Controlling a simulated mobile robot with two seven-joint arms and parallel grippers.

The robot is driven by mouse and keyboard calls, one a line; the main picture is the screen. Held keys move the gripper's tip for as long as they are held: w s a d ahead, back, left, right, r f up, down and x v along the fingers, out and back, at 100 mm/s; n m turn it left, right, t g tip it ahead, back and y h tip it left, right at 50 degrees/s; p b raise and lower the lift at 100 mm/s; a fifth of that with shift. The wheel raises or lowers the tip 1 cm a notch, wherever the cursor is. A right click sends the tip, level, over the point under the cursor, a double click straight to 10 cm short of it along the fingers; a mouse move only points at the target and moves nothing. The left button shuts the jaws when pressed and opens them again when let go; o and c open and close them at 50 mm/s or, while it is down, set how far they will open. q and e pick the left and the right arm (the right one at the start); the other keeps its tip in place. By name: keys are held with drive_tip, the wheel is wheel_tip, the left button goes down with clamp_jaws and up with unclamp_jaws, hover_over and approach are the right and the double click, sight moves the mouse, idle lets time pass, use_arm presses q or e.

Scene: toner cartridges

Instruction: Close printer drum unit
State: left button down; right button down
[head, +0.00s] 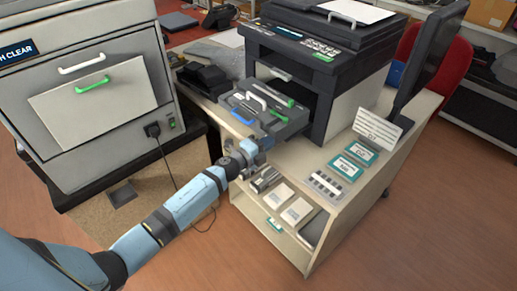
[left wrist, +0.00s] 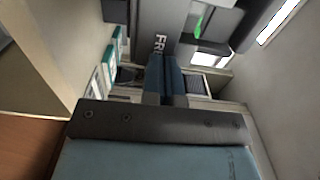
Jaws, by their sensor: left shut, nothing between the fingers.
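The black and grey printer (head: 318,60) stands on the beige desk. Its grey drum unit (head: 262,118) sticks out of the open front, with a white handle, green parts and a blue handle (head: 240,118) at its front. My left gripper (head: 258,150) is shut and empty, just below and in front of the drum unit. In the left wrist view my left gripper's blue fingers (left wrist: 167,82) are together, near a dark grey panel (left wrist: 152,25) with partly hidden lettering. Whether they touch it I cannot tell. My right gripper is not in view.
A monitor (head: 432,50) stands at the right. A large grey machine (head: 90,100) with handles stands at the left. The floor (head: 440,220) at right is clear.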

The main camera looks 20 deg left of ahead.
sight(289, 129)
use_arm(q)
drive_tip(key=b+x, duration=0.2)
drive_tip(key=x, duration=0.8)
drive_tip(key=shift+f, duration=0.15)
drive_tip(key=shift+w+d, duration=0.1)
drive_tip(key=shift+w, duration=0.15)
drive_tip(key=shift+s, duration=0.1)
